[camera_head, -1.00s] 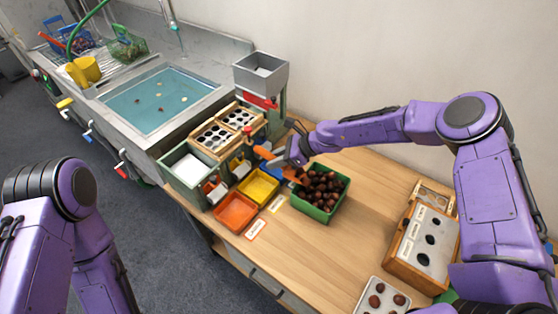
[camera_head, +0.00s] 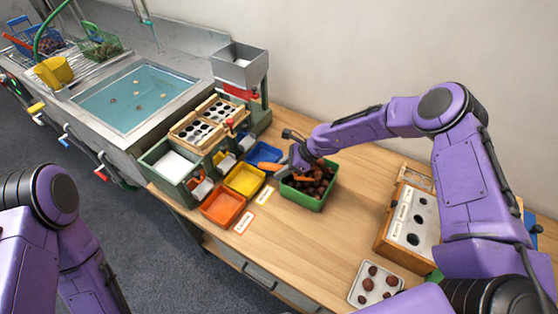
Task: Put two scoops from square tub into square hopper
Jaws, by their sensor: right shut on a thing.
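The square green tub (camera_head: 316,207) stands on the wooden table and holds many brown chestnuts (camera_head: 318,184). My right gripper (camera_head: 300,163) is at the tub's back left side, shut on an orange scoop (camera_head: 269,166). Part of the scoop sticks out to the left; its other end is over or among the chestnuts, partly hidden by the gripper. The square grey hopper (camera_head: 239,69) stands on a green frame at the back, left of the tub; its inside shows no chestnuts from here. My left arm shows at the lower left, but its gripper is out of view.
Blue (camera_head: 263,153), yellow (camera_head: 244,181) and orange (camera_head: 223,208) trays sit left of the tub, beside a green sorting station (camera_head: 163,172). A wooden hole board (camera_head: 384,241) and a chestnut tray (camera_head: 358,297) stand at right. Table in front of the tub is clear.

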